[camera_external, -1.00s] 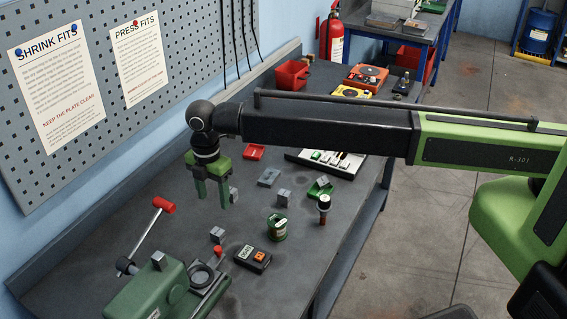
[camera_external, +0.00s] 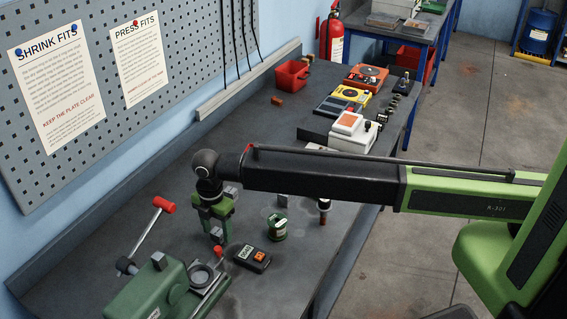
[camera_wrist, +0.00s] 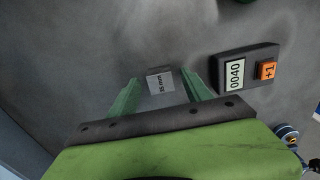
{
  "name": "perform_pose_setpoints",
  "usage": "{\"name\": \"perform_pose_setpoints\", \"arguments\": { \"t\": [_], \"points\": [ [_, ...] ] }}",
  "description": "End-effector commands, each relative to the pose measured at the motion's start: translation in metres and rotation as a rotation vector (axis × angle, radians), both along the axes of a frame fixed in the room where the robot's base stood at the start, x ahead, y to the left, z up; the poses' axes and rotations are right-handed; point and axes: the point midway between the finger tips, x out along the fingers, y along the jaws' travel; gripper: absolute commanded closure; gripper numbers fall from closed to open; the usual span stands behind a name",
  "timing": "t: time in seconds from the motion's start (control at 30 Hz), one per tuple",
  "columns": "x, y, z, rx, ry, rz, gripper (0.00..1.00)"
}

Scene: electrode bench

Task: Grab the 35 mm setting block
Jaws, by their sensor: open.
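The 35 mm setting block (camera_wrist: 160,85) is a small grey block with "35 mm" on its face. In the wrist view it sits between and just beyond the tips of my gripper (camera_wrist: 160,79), with a finger to either side. In the external view the block (camera_external: 216,236) stands on the bench, partly hidden between the green fingers of my gripper (camera_external: 217,231). My gripper is open and points down at it. I cannot tell whether either finger touches it.
A dark counter reading 0040 (camera_wrist: 235,78) lies close to the right of the block; it also shows in the external view (camera_external: 253,258). A green tin (camera_external: 276,227) stands behind it.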

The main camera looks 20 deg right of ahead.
Motion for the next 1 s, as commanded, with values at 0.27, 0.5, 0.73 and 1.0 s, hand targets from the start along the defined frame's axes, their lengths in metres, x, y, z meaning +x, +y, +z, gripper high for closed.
{"name": "perform_pose_setpoints", "arguments": {
  "t": [0.27,0.5,0.73,1.0],
  "points": [
    [-0.0005,-0.0001,-0.0086,0.001,-0.001,0.0,0.43],
    [-0.0006,-0.0001,-0.0086,0.001,-0.001,0.0,0.74],
    [-0.0006,0.0,-0.0086,0.001,-0.001,0.0,1.0],
    [-0.0006,-0.0001,-0.0085,0.001,-0.001,0.0,1.0]
  ]
}}
